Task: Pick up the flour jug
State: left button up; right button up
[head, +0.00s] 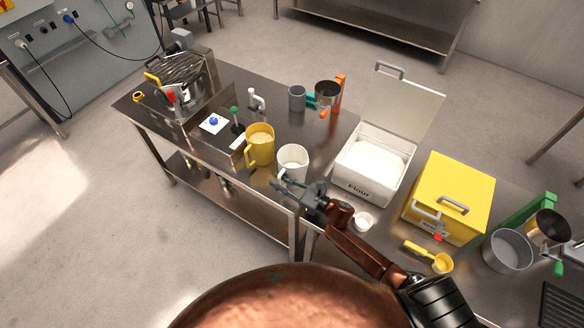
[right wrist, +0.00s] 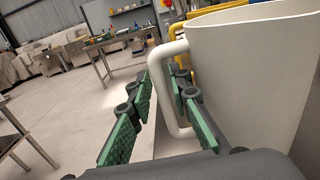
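The white jug (head: 293,160), which I take to be the flour jug, stands upright near the table's front edge. It fills the right side of the right wrist view (right wrist: 255,75). My right gripper (head: 288,187) is at the near side of this jug. In the right wrist view its green finger pads (right wrist: 158,112) are spread apart, with the jug's white handle (right wrist: 160,88) between them. The handle looks free of a grip; contact with the near pad cannot be told. My left gripper is not in view.
A yellow jug (head: 260,146) stands close left of the white one. An open white box marked Flour (head: 358,187) and a yellow box (head: 470,180) stand to the right. A small white cup (head: 364,221) and a yellow scoop (head: 441,262) lie nearer the front.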

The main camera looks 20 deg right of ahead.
grip_shut()
dwell(0.7)
